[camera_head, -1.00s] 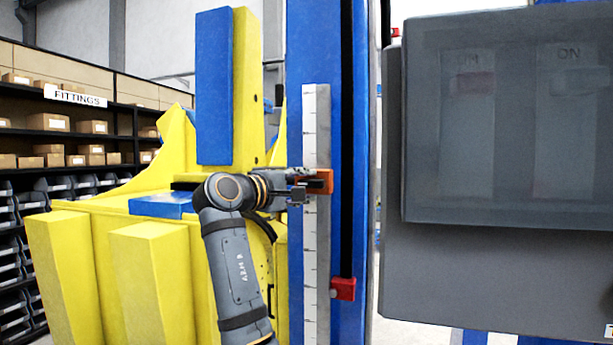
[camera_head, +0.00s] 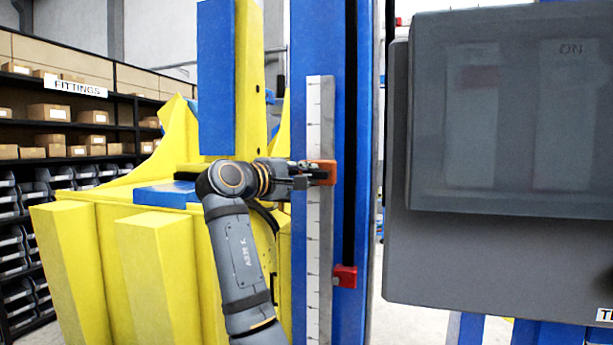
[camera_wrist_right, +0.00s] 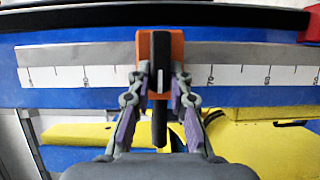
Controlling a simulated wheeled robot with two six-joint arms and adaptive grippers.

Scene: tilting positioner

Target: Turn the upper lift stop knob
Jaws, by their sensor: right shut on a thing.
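The upper lift stop is an orange block (camera_head: 323,169) on the vertical scale. In the right wrist view the orange block (camera_wrist_right: 174,46) bears a black knob (camera_wrist_right: 159,130) with a long bar and a white mark on it. My right gripper (camera_head: 309,174) reaches it from the left in the head view. In the right wrist view its fingers (camera_wrist_right: 160,84) stand on both sides of the knob, shut on it. The fingers hide part of the block and knob. My left gripper is not in view.
A lower red stop (camera_head: 345,276) sits on the blue column (camera_head: 303,40), below the orange one. The scale strip (camera_head: 313,260) runs down the column. A large grey cabinet (camera_head: 480,265) stands close on the right. The yellow positioner body (camera_head: 90,255) fills the left.

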